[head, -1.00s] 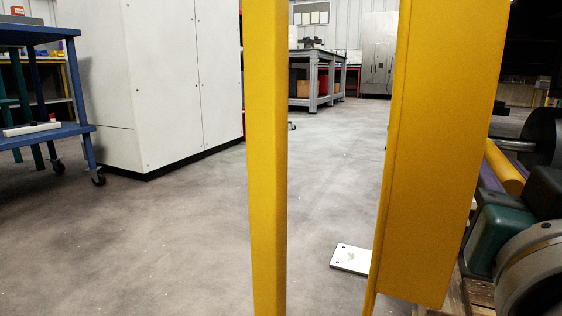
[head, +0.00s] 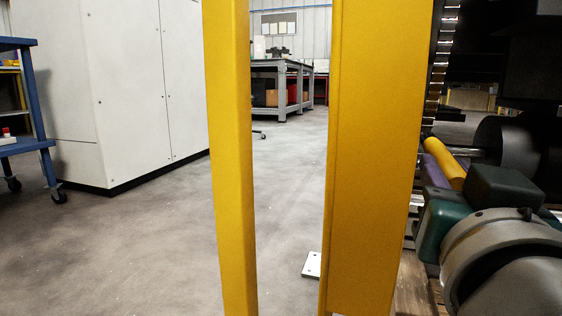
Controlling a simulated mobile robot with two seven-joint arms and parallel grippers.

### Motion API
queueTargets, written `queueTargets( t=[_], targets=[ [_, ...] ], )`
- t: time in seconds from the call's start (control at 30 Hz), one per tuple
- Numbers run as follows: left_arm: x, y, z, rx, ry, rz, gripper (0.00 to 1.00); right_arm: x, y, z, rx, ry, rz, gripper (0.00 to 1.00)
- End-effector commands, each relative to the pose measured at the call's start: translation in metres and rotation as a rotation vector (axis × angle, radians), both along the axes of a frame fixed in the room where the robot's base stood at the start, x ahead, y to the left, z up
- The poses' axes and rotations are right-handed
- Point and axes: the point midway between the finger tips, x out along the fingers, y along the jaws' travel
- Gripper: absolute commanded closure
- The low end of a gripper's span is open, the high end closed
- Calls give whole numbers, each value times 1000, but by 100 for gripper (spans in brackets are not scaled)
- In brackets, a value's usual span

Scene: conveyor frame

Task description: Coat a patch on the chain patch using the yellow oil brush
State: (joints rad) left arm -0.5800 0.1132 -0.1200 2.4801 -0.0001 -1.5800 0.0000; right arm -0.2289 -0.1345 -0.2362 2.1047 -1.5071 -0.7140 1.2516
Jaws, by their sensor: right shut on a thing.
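Two yellow uprights, a narrow one (head: 230,160) and a wide one (head: 378,150), stand close in front. A white cabinet (head: 130,90) and blue cart (head: 35,120) stand left. Grey floor lies open between.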

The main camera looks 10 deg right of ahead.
Motion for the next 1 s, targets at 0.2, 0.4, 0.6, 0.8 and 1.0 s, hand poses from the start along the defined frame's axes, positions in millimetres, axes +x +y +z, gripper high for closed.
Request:
queueTargets(
  t=[0.2, 0.4, 0.6, 0.8, 1.0],
  targets=[
    [0, 0, 2, 1, 0, -1, 0, 4, -2, 3, 0, -1, 0, 100],
    [0, 2, 3, 7, 0, -4, 0, 7, -4, 4, -1, -1, 0, 100],
    [0, 3, 5, 11, -1, -7, 0, 10, -6, 6, -1, -1, 0, 100],
    [0, 3, 6, 11, 0, -7, 0, 10, -6, 7, 1, -1, 0, 100],
    [0, 3, 15, 10, 1, -7, 0, 5, -3, 21, 2, 0, 0, 100]
  ],
)
